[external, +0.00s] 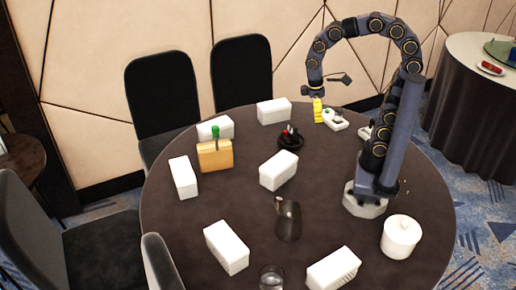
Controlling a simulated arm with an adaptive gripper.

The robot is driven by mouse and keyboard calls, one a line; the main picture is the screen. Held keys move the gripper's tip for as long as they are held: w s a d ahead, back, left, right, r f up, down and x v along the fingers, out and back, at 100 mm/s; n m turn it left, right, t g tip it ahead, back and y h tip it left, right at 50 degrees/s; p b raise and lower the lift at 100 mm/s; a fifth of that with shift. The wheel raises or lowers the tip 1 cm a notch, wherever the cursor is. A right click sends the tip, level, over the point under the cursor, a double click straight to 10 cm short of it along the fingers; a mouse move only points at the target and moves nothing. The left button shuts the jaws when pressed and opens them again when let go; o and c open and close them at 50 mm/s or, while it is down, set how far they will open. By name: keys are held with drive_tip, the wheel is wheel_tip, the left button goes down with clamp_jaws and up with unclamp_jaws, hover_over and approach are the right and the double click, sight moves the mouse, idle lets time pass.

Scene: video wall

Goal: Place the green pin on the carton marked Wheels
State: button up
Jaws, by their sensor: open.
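The green pin (215,131) is upright at a tan block (214,156) on the left part of the round dark table; its lower part is hard to make out. Several white cartons lie around the table, among them one at the back (273,111), one in the middle (279,170), one at the left (183,177) and one at the front left (226,247). Their markings are too small to read, so I cannot tell which is Wheels. My gripper (315,98) is open at the back right, well to the right of the pin. A yellow piece shows directly below it.
A black holder (290,140) with small red items stands between the back and middle cartons. A dark jug (288,220), a glass (271,277) and a white lidded pot (401,236) stand toward the front. A white device (335,119) lies beside my gripper.

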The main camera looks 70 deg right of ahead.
drive_tip(key=s+f+m, duration=0.2)
drive_tip(key=s, duration=0.7)
drive_tip(key=shift+d, duration=0.45)
drive_tip(key=shift+w, duration=0.1)
